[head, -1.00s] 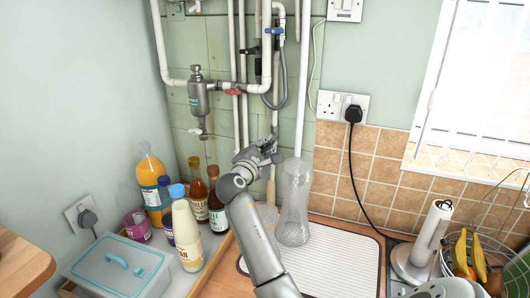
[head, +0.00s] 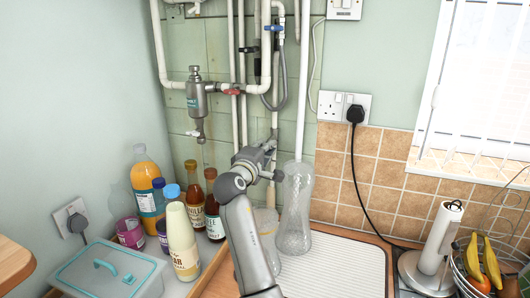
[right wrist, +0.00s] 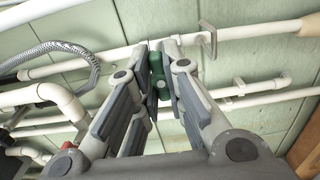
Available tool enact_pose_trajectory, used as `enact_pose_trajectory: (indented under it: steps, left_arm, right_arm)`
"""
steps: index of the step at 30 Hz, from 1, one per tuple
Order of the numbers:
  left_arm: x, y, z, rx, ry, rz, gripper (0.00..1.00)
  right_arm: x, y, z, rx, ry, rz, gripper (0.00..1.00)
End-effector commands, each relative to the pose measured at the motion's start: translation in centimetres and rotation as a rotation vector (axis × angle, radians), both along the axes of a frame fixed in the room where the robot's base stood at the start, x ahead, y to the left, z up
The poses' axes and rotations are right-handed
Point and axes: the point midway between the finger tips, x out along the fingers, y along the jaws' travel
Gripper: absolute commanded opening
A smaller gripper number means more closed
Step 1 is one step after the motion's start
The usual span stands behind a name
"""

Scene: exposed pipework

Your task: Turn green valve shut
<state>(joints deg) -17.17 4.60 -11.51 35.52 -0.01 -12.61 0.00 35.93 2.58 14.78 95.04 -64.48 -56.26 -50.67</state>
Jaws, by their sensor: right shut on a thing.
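The green valve (right wrist: 157,72) shows in the right wrist view as a small dark green handle on a white pipe. It sits between the fingertips of my right gripper (right wrist: 159,82), which is shut on it. In the head view my right gripper (head: 266,150) is at the pipes against the tiled wall, and I cannot make out the green valve behind it. My left gripper is not in view.
A red-handled valve (head: 232,91) and a blue-handled valve (head: 274,28) are on pipes above. A clear bottle (head: 294,208) stands close right of my arm. Several bottles, including a cream one (head: 182,240), stand close left. A drainer mat (head: 335,268) lies below.

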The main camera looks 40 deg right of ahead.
Motion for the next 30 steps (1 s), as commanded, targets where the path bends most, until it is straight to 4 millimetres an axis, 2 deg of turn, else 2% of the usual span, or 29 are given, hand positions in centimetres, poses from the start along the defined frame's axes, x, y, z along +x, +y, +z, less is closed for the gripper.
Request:
enact_pose_trajectory:
  steps: [14, 15, 20, 30]
  left_arm:
    - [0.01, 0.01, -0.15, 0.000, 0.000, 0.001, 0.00]
    - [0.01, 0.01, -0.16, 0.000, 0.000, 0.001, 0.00]
    - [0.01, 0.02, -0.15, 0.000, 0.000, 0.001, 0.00]
    - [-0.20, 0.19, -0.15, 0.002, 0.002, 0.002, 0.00]
  right_arm:
    - [-0.02, 0.02, -0.44, 0.016, -0.010, -0.001, 0.00]
    - [-0.02, 0.02, -0.45, 0.016, -0.010, -0.001, 0.13]
    - [-0.01, 0.02, -0.36, 0.014, -0.010, -0.001, 0.32]
    - [-0.09, 0.22, -0.18, 0.009, -0.010, 0.000, 0.32]
